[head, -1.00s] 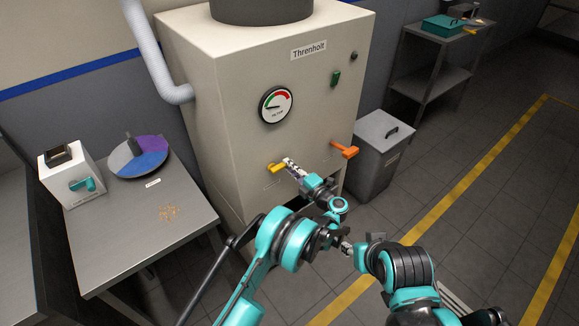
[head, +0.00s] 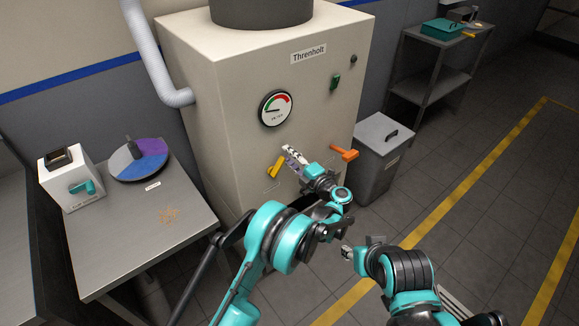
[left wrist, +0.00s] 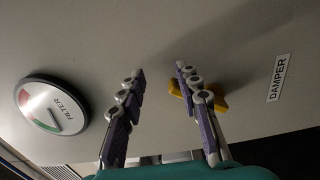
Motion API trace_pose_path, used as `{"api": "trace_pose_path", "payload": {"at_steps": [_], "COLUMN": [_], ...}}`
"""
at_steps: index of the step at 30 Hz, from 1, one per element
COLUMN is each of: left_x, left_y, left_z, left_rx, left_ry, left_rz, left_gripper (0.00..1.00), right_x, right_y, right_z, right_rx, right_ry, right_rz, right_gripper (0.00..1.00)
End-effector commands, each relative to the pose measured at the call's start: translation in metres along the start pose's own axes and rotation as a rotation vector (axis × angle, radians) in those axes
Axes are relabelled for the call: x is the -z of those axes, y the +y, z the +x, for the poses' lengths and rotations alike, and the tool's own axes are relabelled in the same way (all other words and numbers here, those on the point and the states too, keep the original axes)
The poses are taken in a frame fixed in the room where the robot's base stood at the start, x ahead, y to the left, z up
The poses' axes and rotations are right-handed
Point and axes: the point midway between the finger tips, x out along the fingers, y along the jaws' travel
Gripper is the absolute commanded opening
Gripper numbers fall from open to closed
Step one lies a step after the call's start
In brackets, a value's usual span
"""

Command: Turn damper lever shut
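The yellow damper lever (head: 275,166) is on the front of the cream Threnholt cabinet, below the gauge. In the head view it slants steeply. In the left wrist view the lever (left wrist: 220,102) shows behind the right-hand finger, which partly hides it, and the DAMPER label (left wrist: 278,78) is to its right. My left gripper (head: 290,156) is close to the cabinet front, just right of the lever; in the left wrist view its two fingers (left wrist: 162,75) stand apart with nothing between them. Whether a finger touches the lever cannot be told. My right gripper (head: 350,249) is low in front, its fingers unclear.
An orange lever (head: 344,153) sticks out right of my left gripper. The round gauge (head: 276,109) is above. A grey bin (head: 379,165) stands right of the cabinet. A table (head: 125,230) with a dispenser and a coloured disc is at the left. The right-hand floor is open.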

Motion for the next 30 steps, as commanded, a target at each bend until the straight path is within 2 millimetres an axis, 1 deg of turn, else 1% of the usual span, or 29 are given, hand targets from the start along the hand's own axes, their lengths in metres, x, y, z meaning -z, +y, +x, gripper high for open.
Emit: {"api": "trace_pose_path", "payload": {"at_steps": [1, 3, 6, 10, 16, 17, 18, 20, 23, 26, 27, 29, 30], "left_x": [0.000, 0.000, 0.000, 0.001, 0.001, 0.001, 0.001, 0.001, -0.001, -0.005, -0.008, -0.012, -0.015], "left_y": [0.010, 0.020, 0.029, 0.034, 0.034, 0.034, 0.035, 0.041, 0.066, 0.107, 0.124, 0.148, 0.161], "left_z": [0.000, 0.000, 0.000, 0.000, 0.000, 0.000, 0.000, 0.001, 0.004, 0.002, -0.002, -0.012, -0.021], "left_rx": [0.000, 0.000, 0.000, 0.000, 0.000, 0.000, -0.004, -0.022, -0.103, -0.228, -0.280, -0.350, -0.385], "left_ry": [0.000, 0.000, 0.000, 0.000, 0.000, -0.001, -0.003, -0.016, -0.076, -0.201, -0.270, -0.390, -0.481], "left_rz": [0.000, 0.000, 0.000, 0.000, 0.000, 0.000, -0.002, -0.011, -0.047, -0.096, -0.112, -0.122, -0.118], "left_gripper": [0.33, 0.33, 0.33, 0.33, 0.33, 0.25, 0.14, 0.00, 0.00, 0.00, 0.00, 0.00, 0.00], "right_x": [0.000, 0.000, 0.000, 0.000, 0.000, 0.000, 0.000, 0.001, 0.003, 0.006, 0.008, 0.011, 0.013], "right_y": [0.000, 0.000, 0.000, 0.000, 0.000, 0.000, 0.000, 0.000, 0.000, 0.000, 0.000, 0.000, 0.000], "right_z": [0.000, 0.000, 0.000, 0.000, 0.000, 0.000, 0.000, -0.001, -0.004, -0.009, -0.011, -0.016, -0.018], "right_rx": [0.000, 0.000, 0.000, 0.000, 0.000, 0.000, 0.000, 0.000, 0.000, 0.000, 0.000, 0.000, 0.000], "right_ry": [0.000, 0.000, 0.000, 0.000, 0.000, 0.000, 0.000, 0.000, 0.000, 0.000, 0.000, 0.000, 0.000], "right_rz": [0.000, 0.000, 0.000, 0.000, 0.000, 0.000, 0.000, 0.000, 0.000, 0.000, 0.000, 0.000, 0.000], "right_gripper": [0.40, 0.40, 0.40, 0.40, 0.40, 0.40, 0.40, 0.40, 0.40, 0.40, 0.40, 0.40, 0.40]}}
